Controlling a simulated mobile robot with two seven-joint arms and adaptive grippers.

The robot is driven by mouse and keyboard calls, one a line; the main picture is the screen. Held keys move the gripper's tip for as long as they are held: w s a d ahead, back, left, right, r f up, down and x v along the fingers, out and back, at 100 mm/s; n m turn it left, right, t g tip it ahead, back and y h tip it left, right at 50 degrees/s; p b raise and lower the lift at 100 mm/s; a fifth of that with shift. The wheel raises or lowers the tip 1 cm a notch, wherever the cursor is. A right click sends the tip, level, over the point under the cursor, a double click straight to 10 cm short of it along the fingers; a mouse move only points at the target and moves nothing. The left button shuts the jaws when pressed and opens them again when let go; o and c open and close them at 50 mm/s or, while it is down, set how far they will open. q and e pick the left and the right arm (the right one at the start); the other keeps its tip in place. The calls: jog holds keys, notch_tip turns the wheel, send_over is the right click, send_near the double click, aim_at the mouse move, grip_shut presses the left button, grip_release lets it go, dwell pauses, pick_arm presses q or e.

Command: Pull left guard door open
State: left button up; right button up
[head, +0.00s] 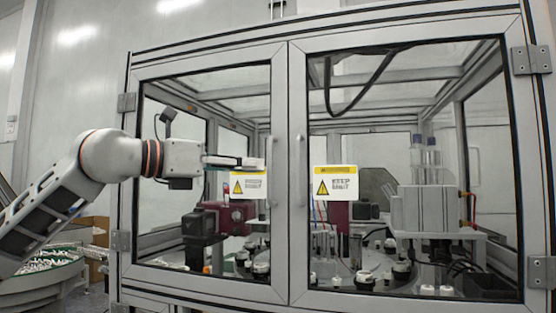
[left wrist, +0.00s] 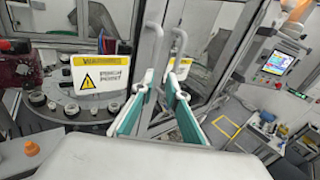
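The left guard door (head: 279,100) is a grey metal frame with a clear pane and appears shut in the head view. Its upright bar handle (head: 270,165) is on the right-hand frame member, and a yellow-and-white warning sign (head: 249,185) is on its pane. My left gripper (head: 262,164) is level with the handle, just left of it. In the left wrist view, the teal-padded fingers of my left gripper (left wrist: 163,82) are apart, with handle bars close beyond their tips. I cannot tell whether they touch. My right gripper is not in view.
The right guard door (head: 296,250) also looks shut, with its own handle (head: 301,165) close by. Machinery with a round table stands behind the panes. A round feeder (head: 45,268) is at lower left. A control screen (left wrist: 274,62) stands to the right in the left wrist view.

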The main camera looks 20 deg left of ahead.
pick_arm(q)
jog(key=shift+t+y, duration=0.3)
jog(key=shift+t, duration=0.1)
jog(key=w+d, duration=0.1)
jog(key=w, duration=0.1)
jog(key=w+d+r+p, duration=0.1)
jog(key=w, duration=0.1)
jog(key=w+d+r, duration=0.1)
jog(key=w, duration=0.1)
jog(key=shift+w+p, duration=0.1)
jog(key=shift+p, duration=0.25)
grip_shut()
jog(key=shift+a, duration=0.1)
